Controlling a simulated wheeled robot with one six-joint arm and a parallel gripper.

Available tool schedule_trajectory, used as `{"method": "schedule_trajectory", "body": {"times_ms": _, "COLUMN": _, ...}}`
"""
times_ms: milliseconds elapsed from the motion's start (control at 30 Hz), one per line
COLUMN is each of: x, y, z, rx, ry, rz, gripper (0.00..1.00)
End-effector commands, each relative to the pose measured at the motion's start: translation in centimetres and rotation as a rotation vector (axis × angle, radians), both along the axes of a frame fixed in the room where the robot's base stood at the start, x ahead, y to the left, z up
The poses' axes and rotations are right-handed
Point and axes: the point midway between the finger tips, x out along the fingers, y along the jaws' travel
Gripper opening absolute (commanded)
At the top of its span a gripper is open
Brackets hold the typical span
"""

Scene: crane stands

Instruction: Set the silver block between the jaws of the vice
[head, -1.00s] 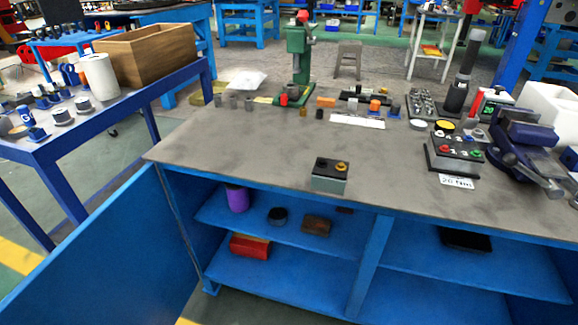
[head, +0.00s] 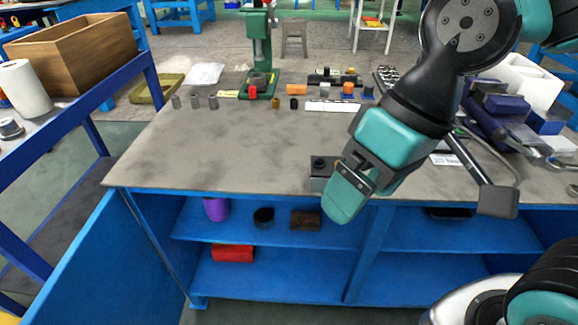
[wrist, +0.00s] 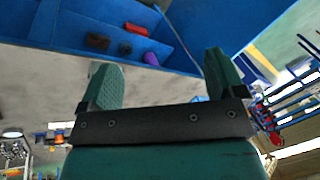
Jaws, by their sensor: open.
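The vice (head: 490,112) is the dark blue one at the right of the workbench in the head view. My arm hides part of it, and I cannot see clearly between its jaws. I cannot pick out the silver block for certain; several small grey pieces (head: 194,102) stand at the bench's back left.
The grey workbench top (head: 240,150) is clear at its left and middle. A green press (head: 259,55) and small parts line the back. Blue shelves below hold a purple cylinder (head: 216,209) and a red box (head: 232,253).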

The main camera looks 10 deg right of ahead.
Motion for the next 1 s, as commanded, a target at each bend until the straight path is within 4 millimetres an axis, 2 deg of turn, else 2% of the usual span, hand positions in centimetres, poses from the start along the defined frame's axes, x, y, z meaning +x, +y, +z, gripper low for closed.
{"method": "schedule_trajectory", "body": {"times_ms": 167, "x": 4.2, "y": -0.9, "z": 2.5, "rx": -0.043, "ry": 0.157, "rz": -0.501, "gripper": 0.94}}
{"method": "schedule_trajectory", "body": {"times_ms": 300, "x": 8.5, "y": -2.1, "z": 3.9, "rx": -0.077, "ry": 0.302, "rz": -1.053, "gripper": 0.94}}
{"method": "schedule_trajectory", "body": {"times_ms": 500, "x": 13.4, "y": -4.2, "z": 4.7, "rx": -0.090, "ry": 0.450, "rz": -1.767, "gripper": 0.94}}
{"method": "schedule_trajectory", "body": {"times_ms": 600, "x": 15.0, "y": -5.2, "z": 4.7, "rx": -0.084, "ry": 0.491, "rz": -2.021, "gripper": 0.94}}
{"method": "schedule_trajectory", "body": {"times_ms": 700, "x": 16.0, "y": -5.8, "z": 4.6, "rx": -0.074, "ry": 0.516, "rz": -2.188, "gripper": 0.94}}
{"method": "schedule_trajectory", "body": {"times_ms": 833, "x": 16.6, "y": -6.1, "z": 3.9, "rx": -0.069, "ry": 0.529, "rz": -2.286, "gripper": 0.94}}
{"method": "schedule_trajectory", "body": {"times_ms": 1000, "x": 16.7, "y": -5.8, "z": 0.5, "rx": -0.072, "ry": 0.532, "rz": -2.298, "gripper": 0.94}}
